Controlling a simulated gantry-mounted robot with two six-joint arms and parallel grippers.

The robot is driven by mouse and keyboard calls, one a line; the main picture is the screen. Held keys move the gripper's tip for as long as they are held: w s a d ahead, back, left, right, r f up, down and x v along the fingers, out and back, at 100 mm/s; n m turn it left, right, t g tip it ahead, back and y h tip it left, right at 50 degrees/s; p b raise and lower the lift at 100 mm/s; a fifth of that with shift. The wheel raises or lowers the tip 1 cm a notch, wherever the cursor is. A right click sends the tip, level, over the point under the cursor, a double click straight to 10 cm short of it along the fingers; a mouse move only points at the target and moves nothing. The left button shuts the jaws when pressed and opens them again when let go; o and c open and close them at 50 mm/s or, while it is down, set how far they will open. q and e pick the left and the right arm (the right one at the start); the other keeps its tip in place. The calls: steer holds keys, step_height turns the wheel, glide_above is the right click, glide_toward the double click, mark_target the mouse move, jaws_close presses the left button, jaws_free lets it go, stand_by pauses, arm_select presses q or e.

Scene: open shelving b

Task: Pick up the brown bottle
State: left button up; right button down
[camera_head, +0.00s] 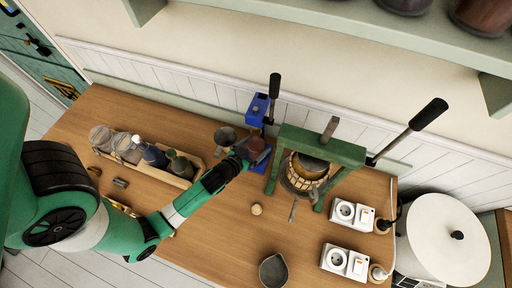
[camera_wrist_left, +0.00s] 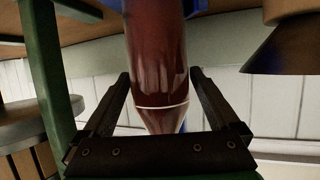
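The brown bottle (camera_head: 256,146) is at the end of my left arm, in front of the blue hand press. In the left wrist view the bottle (camera_wrist_left: 157,62) is glossy reddish brown with a pale line around it, and it tapers toward the bottom of that picture. My left gripper (camera_wrist_left: 160,78) has one finger on each side of the bottle. The fingers are spread, with little space beside the bottle at their tips; I cannot make out firm contact. In the head view the left gripper (camera_head: 246,149) partly hides the bottle. My right gripper is not in view.
The blue press (camera_head: 257,108) and a green-framed press (camera_head: 323,145) stand close by. A wooden crate (camera_head: 146,166) of jars and bottles is to the left, near my arm. A grey cup (camera_head: 225,135), a small round knob (camera_head: 256,209) and a dark bowl (camera_head: 273,270) are on the table.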

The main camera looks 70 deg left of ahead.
arm_select(q)
jaws_close()
steer(key=shift+r, duration=0.1)
steer(key=shift+r, duration=0.1)
stand_by(0.3)
steer(key=shift+s+d+r, duration=0.15)
steer(key=shift+s+r, duration=0.05)
steer(key=v, duration=0.7)
steer(key=shift+d+r, duration=0.1)
steer(key=shift+r, duration=0.4)
steer(key=b, duration=0.2)
glide_toward(251, 149)
steer(key=shift+s+d+r, duration=0.2)
steer(key=shift+s+r, duration=0.15)
steer(key=shift+r, duration=0.1)
steer(key=shift+s+d+r, duration=0.2)
steer(key=shift+s+r, duration=0.15)
steer(key=shift+r, duration=0.15)
